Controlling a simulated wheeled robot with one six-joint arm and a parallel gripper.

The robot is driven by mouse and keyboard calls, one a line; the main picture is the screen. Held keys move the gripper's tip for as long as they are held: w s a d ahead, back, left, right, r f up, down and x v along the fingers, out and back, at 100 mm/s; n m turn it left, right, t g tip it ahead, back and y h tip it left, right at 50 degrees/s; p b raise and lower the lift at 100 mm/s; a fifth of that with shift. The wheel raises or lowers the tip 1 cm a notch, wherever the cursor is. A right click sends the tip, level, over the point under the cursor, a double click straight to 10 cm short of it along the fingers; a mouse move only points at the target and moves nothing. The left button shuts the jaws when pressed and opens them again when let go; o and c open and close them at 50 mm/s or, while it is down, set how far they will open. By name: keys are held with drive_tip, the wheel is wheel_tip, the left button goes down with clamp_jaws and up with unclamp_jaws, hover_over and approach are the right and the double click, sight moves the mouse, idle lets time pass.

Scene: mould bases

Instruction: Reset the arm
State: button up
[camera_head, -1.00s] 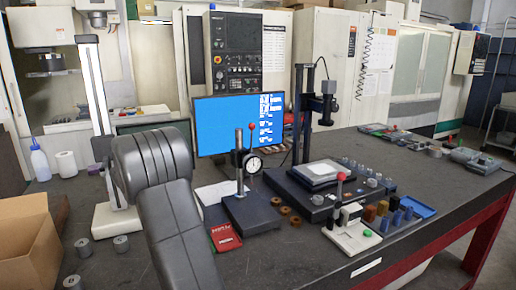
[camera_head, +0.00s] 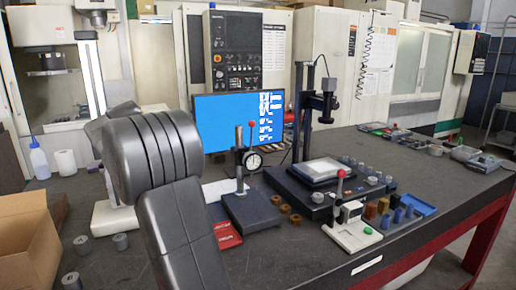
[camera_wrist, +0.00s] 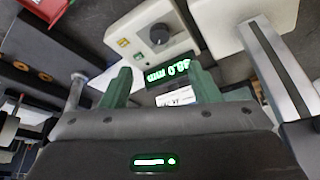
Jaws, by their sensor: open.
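My arm's grey links fill the left middle of the head view, in front of the bench. My gripper is hidden in the head view. In the wrist view my gripper (camera_wrist: 158,72) shows two green fingers, apart, with nothing held between them. Beyond the fingers is a white instrument (camera_wrist: 150,40) with a dark knob and a lit green digital readout. The fingers overlap its lower part in the picture; I cannot tell how far off it is.
The dark bench (camera_head: 290,262) holds a dial gauge stand (camera_head: 240,200), a camera stand (camera_head: 308,130), a monitor (camera_head: 238,122) and a white device (camera_head: 350,235). Several grey cylinders and a cardboard box (camera_head: 25,240) are at left. Bare bench shows at the front.

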drive_tip(key=p+x, duration=0.1)
drive_tip(key=x, duration=1.2)
drive_tip(key=shift+f, duration=0.4)
drive_tip(key=shift+w+n, duration=0.2)
drive_tip(key=shift+n, duration=0.1)
drive_tip(key=shift+s+d+r+n+y+p, duration=0.15)
drive_tip(key=shift+n+y+p, duration=0.2)
drive_tip(key=shift+n, duration=0.25)
drive_tip(key=shift+n+y+p, duration=0.4)
drive_tip(key=shift+n+y, duration=0.05)
drive_tip(key=shift+n, duration=0.75)
drive_tip(key=shift+d+n+g+y+p, duration=0.1)
drive_tip(key=shift+n+g+y+p, duration=0.25)
drive_tip(key=shift+n, duration=0.7)
drive_tip(key=shift+d+n+g+y+p, duration=0.1)
drive_tip(key=shift+n+g+y+p, duration=0.2)
drive_tip(key=shift+n, duration=0.75)
drive_tip(key=shift+w+n+g+y+p, duration=0.15)
drive_tip(key=shift+n+g+y+p, duration=0.15)
drive_tip(key=shift+n, duration=0.7)
drive_tip(key=shift+w+n+g+y+p, duration=0.15)
drive_tip(key=shift+n+y, duration=0.2)
drive_tip(key=shift+n, duration=0.65)
drive_tip(key=shift+n+g+p, duration=0.55)
drive_tip(key=shift+n+g, duration=0.15)
drive_tip(key=shift+n, duration=1)
drive_tip(key=shift+d, duration=0.1)
